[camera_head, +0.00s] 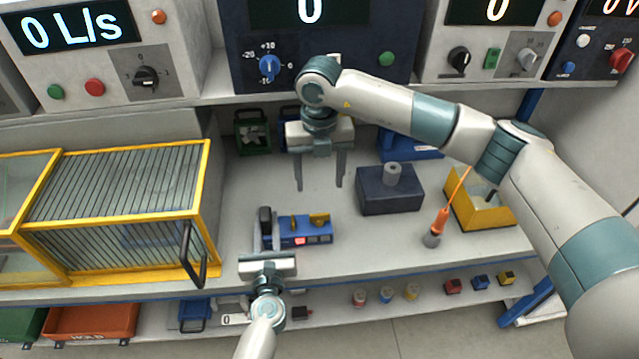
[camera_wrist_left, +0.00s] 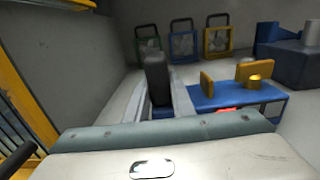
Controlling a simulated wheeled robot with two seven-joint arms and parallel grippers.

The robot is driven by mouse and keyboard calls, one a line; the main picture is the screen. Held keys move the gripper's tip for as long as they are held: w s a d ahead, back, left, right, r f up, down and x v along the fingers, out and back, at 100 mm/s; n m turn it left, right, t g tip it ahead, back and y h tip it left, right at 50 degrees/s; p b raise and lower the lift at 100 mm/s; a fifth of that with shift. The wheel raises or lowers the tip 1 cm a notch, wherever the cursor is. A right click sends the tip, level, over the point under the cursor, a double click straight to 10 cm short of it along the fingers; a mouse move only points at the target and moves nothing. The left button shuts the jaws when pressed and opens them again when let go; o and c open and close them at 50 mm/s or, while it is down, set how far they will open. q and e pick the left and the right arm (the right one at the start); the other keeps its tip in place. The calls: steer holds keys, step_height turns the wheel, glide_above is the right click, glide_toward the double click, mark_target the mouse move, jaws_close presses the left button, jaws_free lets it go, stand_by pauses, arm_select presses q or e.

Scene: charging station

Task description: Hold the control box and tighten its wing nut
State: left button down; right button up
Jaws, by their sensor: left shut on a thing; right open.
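The blue control box (camera_head: 305,237) sits on the bench with a red light on its front. It also shows in the left wrist view (camera_wrist_left: 232,96). A yellow wing nut (camera_head: 319,219) is on its right part, and in the wrist view (camera_wrist_left: 255,79) a yellow upright plate stands left of it. My left gripper (camera_head: 266,225) is shut on the black upright handle (camera_wrist_left: 155,78) at the box's left end. My right gripper (camera_head: 319,187) is open and empty, pointing down, above the bench and appearing just behind the wing nut.
A dark block with a grey cylinder (camera_head: 390,200) stands right of the box. An orange-handled tool (camera_head: 438,222) and a yellow bin (camera_head: 482,207) are further right. A yellow-framed cage (camera_head: 120,190) with a black handle stands left. An instrument shelf (camera_head: 300,85) hangs above.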

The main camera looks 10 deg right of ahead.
stand_by(0.3)
arm_select(q)
steer(key=c, duration=1.4)
jaws_free()
steer(key=shift+c, duration=0.2)
steer(key=shift+s, duration=0.1)
steer(key=s, duration=1.1)
steer(key=shift+s, duration=0.4)
